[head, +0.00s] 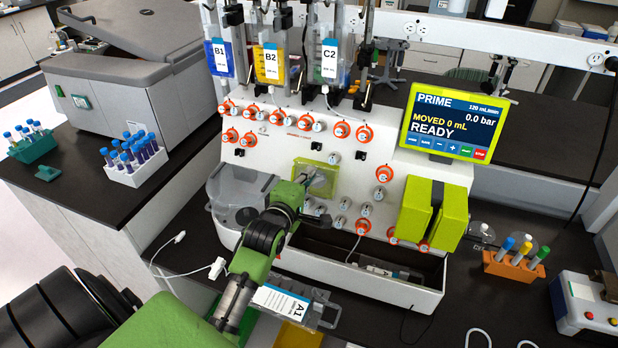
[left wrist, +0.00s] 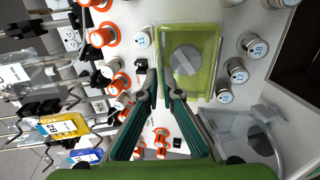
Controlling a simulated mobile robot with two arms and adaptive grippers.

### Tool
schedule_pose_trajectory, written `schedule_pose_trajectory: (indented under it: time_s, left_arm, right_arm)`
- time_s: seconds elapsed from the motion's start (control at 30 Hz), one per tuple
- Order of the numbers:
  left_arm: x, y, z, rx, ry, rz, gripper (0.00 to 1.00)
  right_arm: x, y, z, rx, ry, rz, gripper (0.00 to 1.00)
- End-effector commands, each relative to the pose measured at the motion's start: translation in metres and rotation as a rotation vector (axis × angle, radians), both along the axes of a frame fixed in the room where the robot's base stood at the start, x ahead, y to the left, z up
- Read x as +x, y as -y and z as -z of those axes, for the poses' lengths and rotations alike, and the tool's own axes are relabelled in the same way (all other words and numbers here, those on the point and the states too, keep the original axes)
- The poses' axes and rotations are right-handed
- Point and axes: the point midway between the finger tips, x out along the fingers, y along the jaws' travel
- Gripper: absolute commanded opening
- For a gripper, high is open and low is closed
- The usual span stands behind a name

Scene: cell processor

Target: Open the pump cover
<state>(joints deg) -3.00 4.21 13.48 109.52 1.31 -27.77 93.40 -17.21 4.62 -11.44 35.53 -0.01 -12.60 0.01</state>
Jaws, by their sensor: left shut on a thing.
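The pump cover (head: 302,167) is a translucent yellow-green lid on the white front panel of the machine. In the left wrist view the cover (left wrist: 188,36) lies flat over a round grey pump rotor (left wrist: 185,61). My left gripper (head: 311,183) reaches up to the cover from below and hides part of it in the head view. In the left wrist view the left gripper (left wrist: 160,76) has its fingertips close together at the cover's edge, shut on it. The exact contact is partly hidden by the fingers. My right gripper is in neither view.
White knobs with orange rings (head: 341,130) surround the cover. A clear round chamber (head: 238,196) stands left of it. A yellow-green block (head: 416,207) and the screen (head: 445,122) are to the right. A clear A1 bag (head: 281,301) lies below, near my arm.

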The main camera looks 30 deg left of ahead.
Motion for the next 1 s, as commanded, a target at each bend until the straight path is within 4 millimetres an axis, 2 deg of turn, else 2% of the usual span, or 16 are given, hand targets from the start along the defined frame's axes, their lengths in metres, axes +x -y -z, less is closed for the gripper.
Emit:
schedule_pose_trajectory:
  time_s: [0.03, 0.27, 0.7, 0.93, 1.0]
  left_arm:
    - [-0.001, 0.0, 0.007, 0.003, 0.016, 0.0, 0.0]
    - [-0.01, 0.002, 0.016, 0.031, 0.139, -0.001, 0.0]
    - [-0.032, 0.007, 0.032, 0.111, 0.46, 0.001, 0.0]
    - [-0.042, 0.01, 0.042, 0.155, 0.631, 0.002, 0.0]
    - [-0.046, 0.011, 0.043, 0.151, 0.627, -0.001, 0.0]
  right_arm:
    - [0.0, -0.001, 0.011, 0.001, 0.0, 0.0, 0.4]
    - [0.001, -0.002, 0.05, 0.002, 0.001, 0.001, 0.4]
    - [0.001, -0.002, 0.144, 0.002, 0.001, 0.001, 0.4]
    - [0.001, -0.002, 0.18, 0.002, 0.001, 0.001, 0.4]
    - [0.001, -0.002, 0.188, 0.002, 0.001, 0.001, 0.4]
